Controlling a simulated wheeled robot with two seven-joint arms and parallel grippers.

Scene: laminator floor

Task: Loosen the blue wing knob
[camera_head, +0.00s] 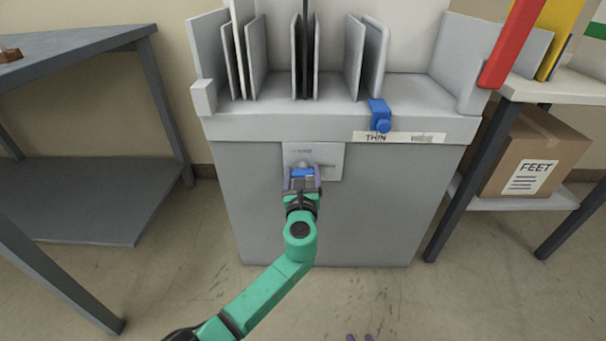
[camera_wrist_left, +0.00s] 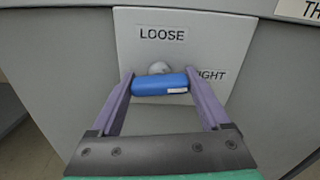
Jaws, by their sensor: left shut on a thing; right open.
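The blue wing knob (camera_wrist_left: 160,84) sits on a light panel (camera_wrist_left: 215,35) on the front of the grey machine. Its bar lies roughly level in the left wrist view, with a white mark near its right end. "LOOSE" is printed above it and "TIGHT", partly covered, to its right. My left gripper (camera_wrist_left: 161,87) is shut on the knob, one purple finger at each end. In the head view the knob (camera_head: 302,171) shows between the fingers of my left gripper (camera_head: 302,175).
The grey machine (camera_head: 335,220) holds upright plates on top. A blue clamp (camera_head: 380,115) sits on its front edge by a "THIN" label (camera_head: 376,138). A grey table (camera_head: 75,45) stands left, a shelf with a "FEET" box (camera_head: 535,150) right. The floor in front is clear.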

